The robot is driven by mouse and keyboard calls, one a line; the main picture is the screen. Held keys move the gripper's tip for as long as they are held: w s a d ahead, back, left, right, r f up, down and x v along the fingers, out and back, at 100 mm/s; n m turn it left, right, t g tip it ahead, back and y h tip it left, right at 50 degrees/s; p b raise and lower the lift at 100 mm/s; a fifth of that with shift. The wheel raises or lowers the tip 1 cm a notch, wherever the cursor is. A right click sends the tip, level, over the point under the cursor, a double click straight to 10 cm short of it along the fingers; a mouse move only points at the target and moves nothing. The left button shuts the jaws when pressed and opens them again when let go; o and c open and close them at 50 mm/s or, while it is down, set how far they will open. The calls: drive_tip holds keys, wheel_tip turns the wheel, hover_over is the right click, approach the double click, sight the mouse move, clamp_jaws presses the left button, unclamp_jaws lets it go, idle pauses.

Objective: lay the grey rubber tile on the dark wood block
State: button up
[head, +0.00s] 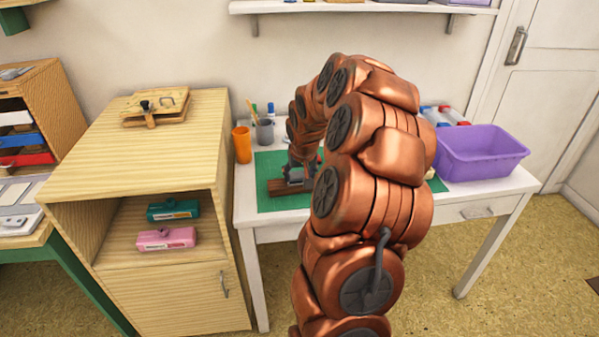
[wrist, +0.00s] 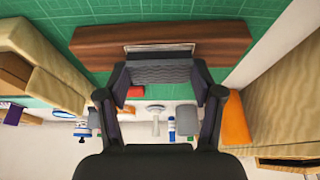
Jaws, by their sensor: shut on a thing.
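The dark wood block (head: 289,191) lies on the green mat on the white table, partly hidden by my arm in the head view. In the wrist view the block (wrist: 95,42) spans the upper part, with a pale metallic plate on its edge. My gripper (wrist: 160,80) is shut on the grey rubber tile (wrist: 160,72), which sits between its two fingers. The tile overlaps the block's edge in the wrist view; I cannot tell whether they touch. In the head view my gripper (head: 298,174) is just above the block, mostly behind my arm.
An orange cup (head: 242,145) and a grey pencil cup (head: 265,132) stand behind left of the mat (head: 270,165). A purple bin (head: 482,160) is on the table's right. A wooden cabinet (head: 185,105) adjoins at left, holding teal (head: 173,210) and pink (head: 166,239) inkpads.

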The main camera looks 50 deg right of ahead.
drive_tip(key=shift+f, duration=0.1)
drive_tip(key=o, duration=1.1)
drive_tip(key=shift+c, duration=0.2)
drive_tip(key=v, duration=1.2)
